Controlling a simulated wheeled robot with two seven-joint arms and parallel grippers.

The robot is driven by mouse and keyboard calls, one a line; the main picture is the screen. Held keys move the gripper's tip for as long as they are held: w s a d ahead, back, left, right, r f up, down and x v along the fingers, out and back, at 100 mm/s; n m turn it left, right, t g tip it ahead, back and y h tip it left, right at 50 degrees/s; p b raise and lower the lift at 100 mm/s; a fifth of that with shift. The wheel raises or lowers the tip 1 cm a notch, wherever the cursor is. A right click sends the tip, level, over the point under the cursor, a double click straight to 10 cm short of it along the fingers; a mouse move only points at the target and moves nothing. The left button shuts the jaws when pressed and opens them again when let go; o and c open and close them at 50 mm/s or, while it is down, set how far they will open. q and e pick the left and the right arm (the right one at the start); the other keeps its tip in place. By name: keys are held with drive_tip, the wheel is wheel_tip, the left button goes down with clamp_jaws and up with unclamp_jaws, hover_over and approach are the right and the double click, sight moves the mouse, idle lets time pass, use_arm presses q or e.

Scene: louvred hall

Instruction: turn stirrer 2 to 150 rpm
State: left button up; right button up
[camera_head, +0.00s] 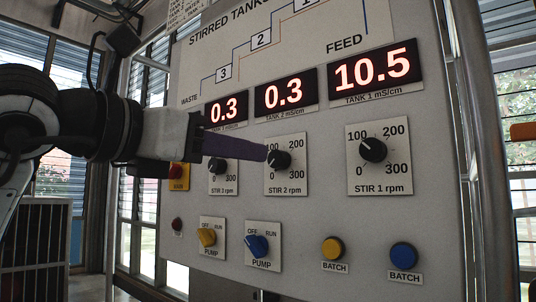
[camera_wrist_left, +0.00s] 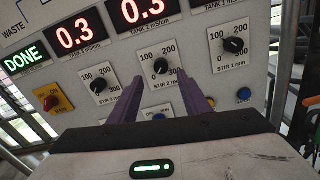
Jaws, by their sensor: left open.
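The stirrer 2 knob (camera_head: 280,160) is a black dial on a white plate marked 0, 100, 200 and 300, labelled STIR 2 rpm. It also shows in the left wrist view (camera_wrist_left: 161,66). I cannot read its pointer surely. My left gripper (camera_head: 263,152) has purple fingers and reaches in from the left, its tips at the knob's left edge in the head view. In the left wrist view the fingers (camera_wrist_left: 160,78) are apart and empty, with the knob seen between and just beyond their tips. I cannot tell whether they touch it. My right gripper is in neither view.
The stirrer 3 knob (camera_head: 218,167) is left, partly behind my arm; the stirrer 1 knob (camera_head: 373,150) is right. Below are a yellow pump switch (camera_head: 207,237), a blue pump switch (camera_head: 257,245) and batch buttons (camera_head: 404,255). Red displays (camera_head: 286,90) sit above.

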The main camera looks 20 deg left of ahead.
sight(275, 157)
use_arm(q)
drive_tip(key=p+x, duration=0.1)
drive_tip(key=x, duration=0.7)
drive_tip(key=shift+d+f+p, duration=0.1)
drive_tip(key=shift+d+p, duration=0.05)
drive_tip(key=shift+p, duration=0.15)
drive_tip(key=c, duration=1)
